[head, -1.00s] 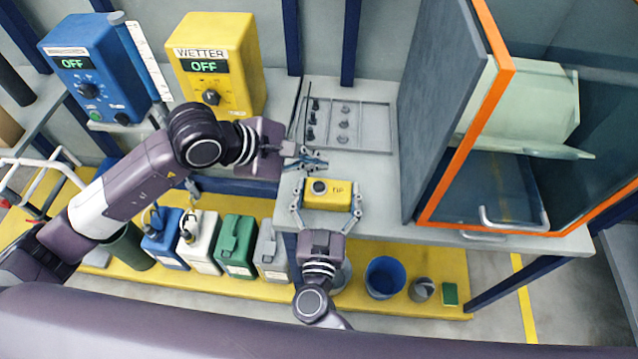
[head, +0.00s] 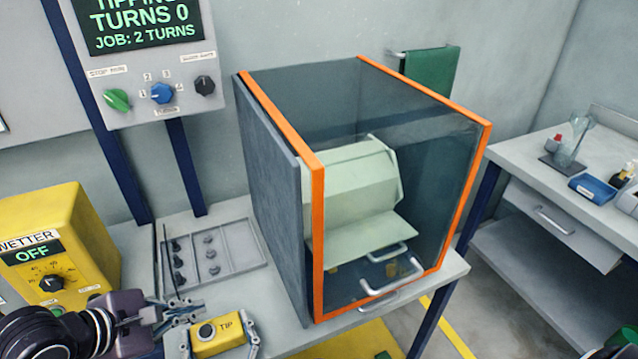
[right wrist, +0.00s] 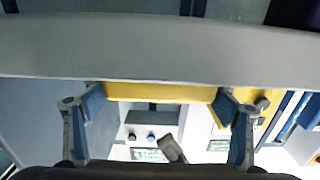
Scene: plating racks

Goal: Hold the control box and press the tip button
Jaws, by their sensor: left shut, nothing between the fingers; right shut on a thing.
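The yellow control box (head: 232,343), marked TIP, has a dark round button (head: 207,331) on top. It shows at the lower edge of the head view, by the table's front edge. My right gripper (head: 220,345) is shut on the box, with a finger at each side. In the right wrist view the yellow box (right wrist: 160,92) spans between the fingers; its button is hidden there. My left gripper (head: 190,312) is shut and empty, just behind and left of the button; I cannot tell its height above the box.
An orange-edged glass cabinet (head: 318,230) with a pale green drum (head: 350,190) stands right of the box. A grey rack (head: 232,262) with small dark parts lies behind. A display (head: 145,22) reads TURNS 0, JOB: 2 TURNS. The yellow wetter (head: 75,235) reads OFF.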

